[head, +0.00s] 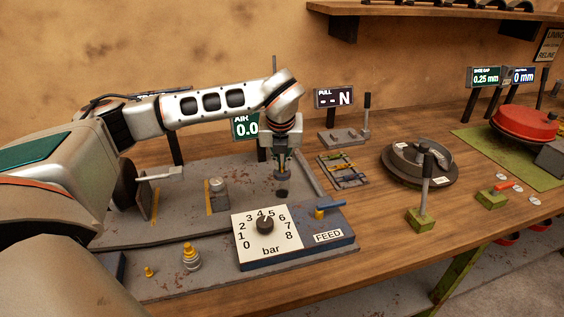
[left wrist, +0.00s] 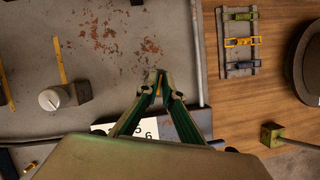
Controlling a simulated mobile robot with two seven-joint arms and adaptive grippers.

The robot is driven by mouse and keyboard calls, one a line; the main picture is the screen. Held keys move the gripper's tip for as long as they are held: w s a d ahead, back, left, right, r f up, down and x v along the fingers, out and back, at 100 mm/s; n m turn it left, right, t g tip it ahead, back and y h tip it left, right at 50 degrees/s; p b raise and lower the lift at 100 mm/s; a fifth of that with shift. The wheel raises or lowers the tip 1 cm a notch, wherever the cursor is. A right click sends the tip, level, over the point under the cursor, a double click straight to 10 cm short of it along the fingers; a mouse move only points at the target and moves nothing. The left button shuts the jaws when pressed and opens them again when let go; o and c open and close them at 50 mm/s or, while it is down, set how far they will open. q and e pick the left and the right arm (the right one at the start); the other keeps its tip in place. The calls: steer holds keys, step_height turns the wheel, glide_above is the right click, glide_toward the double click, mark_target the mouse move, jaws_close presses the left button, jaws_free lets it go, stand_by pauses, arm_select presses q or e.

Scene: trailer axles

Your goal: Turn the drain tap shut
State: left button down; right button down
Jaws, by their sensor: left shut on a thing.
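My left gripper (head: 281,176) is above the grey plate (head: 170,232), behind the dial box (head: 295,238). In the left wrist view its two fingertips (left wrist: 160,78) meet, with a small yellowish thing (left wrist: 155,98) between them, mostly hidden by the fingers. A dark spot or part shows just below the fingertips in the head view; I cannot tell which. I cannot make out for certain which part is the drain tap. A blue tap with a yellow part (head: 322,210) sits on the box beside the FEED label, apart from the gripper. My right gripper is out of view.
A rack of coloured clips (head: 342,170), a round drum (head: 405,165) and an upright lever (head: 424,195) are to the right. Bare wood lies between them.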

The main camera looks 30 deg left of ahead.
arm_select(q)
steer(key=m+h, duration=0.1)
steer(key=m, duration=0.1)
steer(key=m+h, duration=0.1)
steer(key=m, duration=0.2)
steer(key=shift+a+m+t, duration=0.1)
steer(key=shift+m+t, duration=0.2)
steer(key=m+h+p, duration=0.1)
steer(key=m, duration=0.1)
steer(key=shift+r+m, duration=0.1)
steer(key=shift+m, duration=0.2)
steer(key=m+h+p, duration=0.1)
steer(key=m, duration=0.1)
steer(key=shift+m, duration=0.3)
steer(key=m+g+h+p, duration=0.1)
steer(key=m, duration=0.1)
steer(key=shift+m, duration=0.3)
steer(key=shift+m+p, duration=0.3)
steer(key=shift+p, duration=0.05)
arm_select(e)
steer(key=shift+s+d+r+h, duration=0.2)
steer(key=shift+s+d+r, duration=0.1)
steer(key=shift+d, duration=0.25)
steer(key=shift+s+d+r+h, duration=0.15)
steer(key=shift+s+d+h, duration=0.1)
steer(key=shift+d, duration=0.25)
